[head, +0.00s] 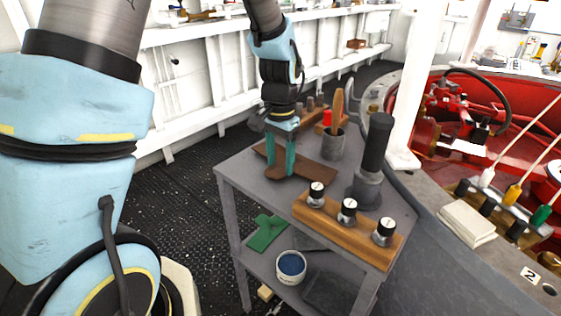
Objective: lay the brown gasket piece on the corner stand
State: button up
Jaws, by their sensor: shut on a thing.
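The corner stand appears to be this grey table (235,174), with a top and a lower shelf. My gripper (281,172) points down with its teal fingers shut on the brown piece. The fingers hide the middle of the piece. It is over the tabletop and looks at or very near its surface; I cannot tell whether it touches.
A blue-filled tub (291,266) and a green piece (268,233) are below. A red well (459,120) lies right.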

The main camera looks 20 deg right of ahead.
aim_at(280, 168)
jog(key=shift+f, duration=0.4)
jog(key=shift+f, duration=0.1)
jog(key=o, duration=1.4)
jog(key=shift+c, duration=0.2)
notch_tip(280, 168, up, 12)
jog(key=a+f+n, duration=0.1)
jog(key=a+n, duration=0.2)
jog(key=a, duration=0.6)
jog(key=s+a+f+n+t, duration=0.1)
jog(key=a+n, duration=0.3)
jog(key=a, duration=0.5)
jog(key=a+f+n, duration=0.3)
jog(key=a+n, duration=0.1)
jog(key=a, duration=0.5)
jog(key=shift+s+a+f+t+b, duration=0.2)
jog(key=shift+s+f+t+b, duration=0.1)
jog(key=shift+s+b, duration=0.1)
